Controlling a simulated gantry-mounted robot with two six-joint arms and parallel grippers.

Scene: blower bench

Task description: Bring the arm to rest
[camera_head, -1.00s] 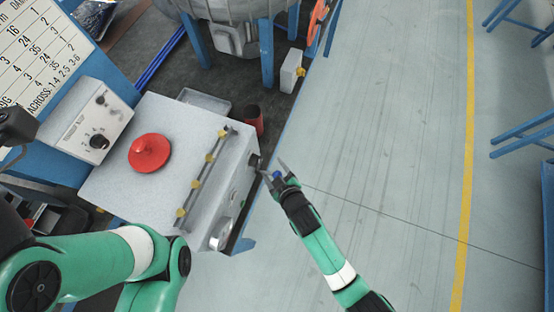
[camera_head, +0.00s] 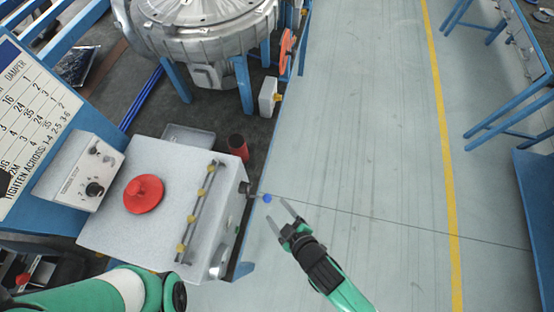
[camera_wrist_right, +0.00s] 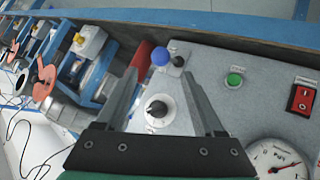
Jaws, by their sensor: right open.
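My right gripper (camera_head: 279,208) is open and empty in the head view, over the floor edge just right of the grey cabinet (camera_head: 112,232). A blue ball knob (camera_head: 267,198) on a short lever sticks out of the cabinet's side, just beyond the fingertips. In the right wrist view my open gripper (camera_wrist_right: 160,80) faces the cabinet's panel. The blue ball knob (camera_wrist_right: 160,57) shows between and past its two fingers, apart from both. My left arm's green links show at the lower left of the head view; its gripper is out of frame.
A red handwheel (camera_head: 143,194) and a rail with yellow fittings (camera_head: 203,196) top the cabinet. The wrist view shows a black dial (camera_wrist_right: 157,107), green button (camera_wrist_right: 234,79), red switch (camera_wrist_right: 303,99) and gauge (camera_wrist_right: 283,162). The floor at right is open.

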